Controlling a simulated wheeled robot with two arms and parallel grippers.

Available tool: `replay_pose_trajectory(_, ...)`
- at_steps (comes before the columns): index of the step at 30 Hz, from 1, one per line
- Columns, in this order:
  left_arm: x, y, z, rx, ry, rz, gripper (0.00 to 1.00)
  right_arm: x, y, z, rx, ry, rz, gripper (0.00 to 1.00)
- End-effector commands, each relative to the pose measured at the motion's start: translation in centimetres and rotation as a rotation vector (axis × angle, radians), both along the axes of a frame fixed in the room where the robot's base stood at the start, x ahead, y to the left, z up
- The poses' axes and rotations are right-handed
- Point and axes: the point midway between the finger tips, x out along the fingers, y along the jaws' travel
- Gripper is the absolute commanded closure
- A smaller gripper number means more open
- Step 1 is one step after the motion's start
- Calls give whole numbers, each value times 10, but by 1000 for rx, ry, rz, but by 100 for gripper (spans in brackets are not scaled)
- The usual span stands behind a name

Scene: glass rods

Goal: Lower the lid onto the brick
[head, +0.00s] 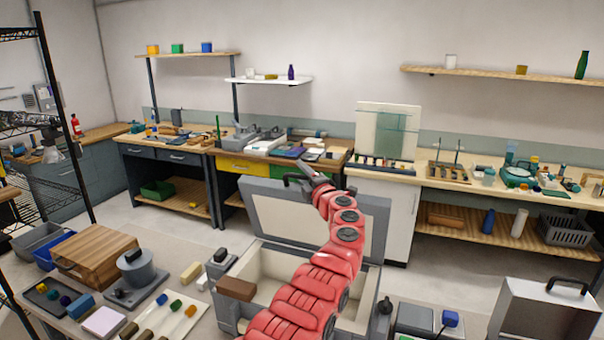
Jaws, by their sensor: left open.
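A grey box (262,262) with a cream inside stands open on the near table. Its grey lid (268,210) with a cream inner panel is raised and tilted up at the back. A brown brick (236,288) lies across the box's left front rim. My left gripper (296,178), at the end of the red arm, is open at the lid's top edge. I cannot tell whether its fingers touch the lid. My right gripper is not in view.
Left of the box are a grey round device (137,270), a wooden crate (97,260) and a white board (167,318) with coloured pieces. Right of it are a small blue-topped item (450,319) and a silver case (545,312). Workbenches stand behind, across open floor.

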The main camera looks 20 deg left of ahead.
Motion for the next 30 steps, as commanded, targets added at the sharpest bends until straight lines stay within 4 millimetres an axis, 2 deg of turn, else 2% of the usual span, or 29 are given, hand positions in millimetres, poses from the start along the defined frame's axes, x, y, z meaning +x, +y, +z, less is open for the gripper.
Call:
replay_pose_trajectory(11, 1, 2, 0, -3, 1, 0, 50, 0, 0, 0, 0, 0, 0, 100)
replay_pose_trajectory(14, 1, 2, 0, -4, 1, 1, 65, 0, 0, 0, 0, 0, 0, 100)
replay_pose_trajectory(20, 1, 2, 0, -4, 1, 1, 100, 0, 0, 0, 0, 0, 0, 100)
replay_pose_trajectory(30, 1, 2, 0, -3, 1, 2, 100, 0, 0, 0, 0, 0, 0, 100)
